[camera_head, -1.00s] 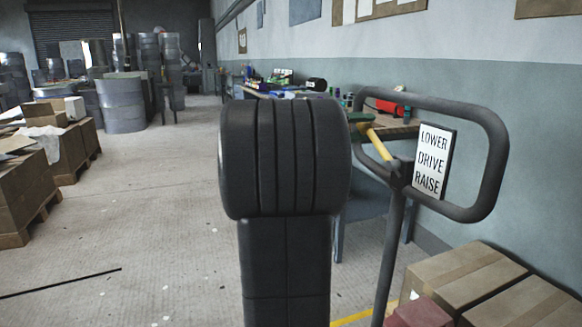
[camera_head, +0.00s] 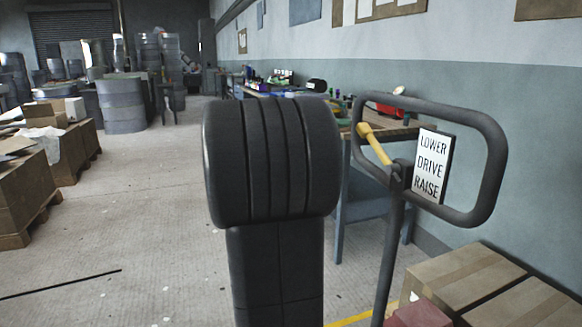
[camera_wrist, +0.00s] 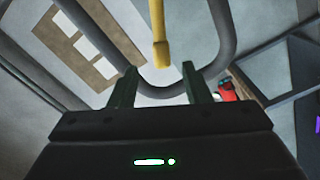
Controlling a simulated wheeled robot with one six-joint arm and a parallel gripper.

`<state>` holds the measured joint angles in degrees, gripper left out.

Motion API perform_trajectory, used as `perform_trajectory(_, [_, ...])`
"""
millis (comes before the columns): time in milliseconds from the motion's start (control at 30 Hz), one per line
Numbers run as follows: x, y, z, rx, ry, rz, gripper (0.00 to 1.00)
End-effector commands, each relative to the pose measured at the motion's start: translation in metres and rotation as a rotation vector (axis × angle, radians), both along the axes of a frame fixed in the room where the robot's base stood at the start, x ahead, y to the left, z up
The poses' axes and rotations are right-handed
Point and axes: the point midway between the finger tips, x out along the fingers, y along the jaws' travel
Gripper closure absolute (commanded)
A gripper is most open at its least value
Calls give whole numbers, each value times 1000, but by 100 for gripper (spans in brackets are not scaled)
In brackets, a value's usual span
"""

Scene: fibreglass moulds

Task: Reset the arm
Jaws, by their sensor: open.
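My gripper (camera_wrist: 158,85) shows in the wrist view with its two dark green fingers apart and nothing between them. A yellow lever (camera_wrist: 158,35) hangs down just beyond the fingertips, apart from them as far as I can tell. In the head view the yellow lever (camera_head: 374,144) sticks up to the left from the hub of a dark grey looped handle (camera_head: 497,150). My dark arm fills the middle of the head view, and my gripper is hidden there behind it.
A sign (camera_head: 432,163) reading LOWER, DRIVE, RAISE is fixed inside the handle loop. A workbench (camera_head: 345,190) with tools stands along the right wall. Cardboard boxes (camera_head: 465,275) lie at the lower right. Crates (camera_head: 25,195) stand at left. The floor (camera_head: 150,220) between is mostly clear.

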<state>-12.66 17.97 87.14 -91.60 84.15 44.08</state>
Motion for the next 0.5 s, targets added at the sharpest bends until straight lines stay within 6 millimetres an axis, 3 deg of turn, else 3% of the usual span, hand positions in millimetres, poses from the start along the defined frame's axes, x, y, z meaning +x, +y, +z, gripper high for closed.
perform_trajectory(433, [-23,68,1,0,0,4,56])
perform_trajectory(467, [-24,72,1,0,0,4,56])
perform_trajectory(500, [-22,62,-1,1,-1,-4,56])
